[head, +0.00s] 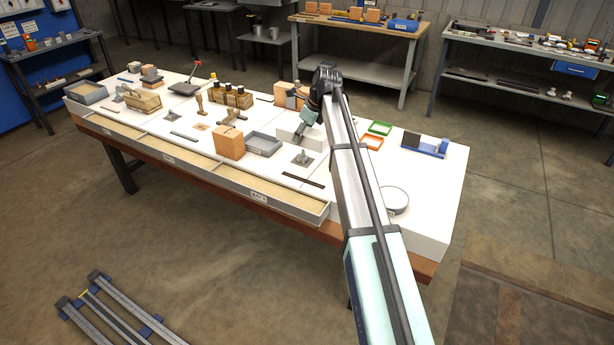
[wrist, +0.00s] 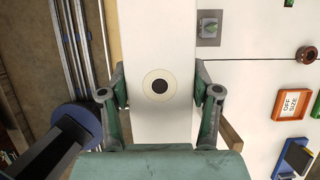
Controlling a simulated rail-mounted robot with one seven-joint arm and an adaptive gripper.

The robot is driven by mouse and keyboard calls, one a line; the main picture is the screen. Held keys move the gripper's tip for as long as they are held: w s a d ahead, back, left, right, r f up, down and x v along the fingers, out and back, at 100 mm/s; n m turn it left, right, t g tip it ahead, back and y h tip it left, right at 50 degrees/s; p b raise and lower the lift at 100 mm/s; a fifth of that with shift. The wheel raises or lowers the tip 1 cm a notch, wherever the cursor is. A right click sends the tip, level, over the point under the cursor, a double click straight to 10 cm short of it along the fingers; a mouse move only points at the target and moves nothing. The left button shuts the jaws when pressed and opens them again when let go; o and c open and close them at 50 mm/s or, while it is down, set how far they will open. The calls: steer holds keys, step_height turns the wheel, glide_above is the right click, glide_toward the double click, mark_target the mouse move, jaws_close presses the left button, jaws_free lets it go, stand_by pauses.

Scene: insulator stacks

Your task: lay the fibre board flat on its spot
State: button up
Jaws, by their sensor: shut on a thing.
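In the wrist view a broad white board-like piece (wrist: 158,45) fills the space between the fingers of my gripper (wrist: 160,92), which is shut on it. It carries a cream ring with a dark round centre. I take it to be the fibre board. In the head view my gripper (head: 306,122) is over the middle of the white bench, at a pale block-like shape (head: 301,137) that may be the same board. Its tilt and its gap to the bench cannot be told. I cannot single out its spot.
On the white bench (head: 375,215) a brown block (head: 229,142) and a grey tray (head: 263,144) stand left of my gripper. Orange (head: 371,142) and green (head: 380,128) frames, a blue stand (head: 428,147) and a round dish (head: 394,199) stand right. Shallow trays line the front edge.

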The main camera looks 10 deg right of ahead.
step_height(320, 180, down, 17)
steer(key=shift+r+p, duration=0.1)
steer(key=shift+p, duration=0.75)
steer(key=o, duration=1.3)
steer(key=shift+c, duration=0.2)
steer(key=b+v, duration=0.1)
steer(key=v, duration=1.1)
steer(key=shift+a, duration=0.1)
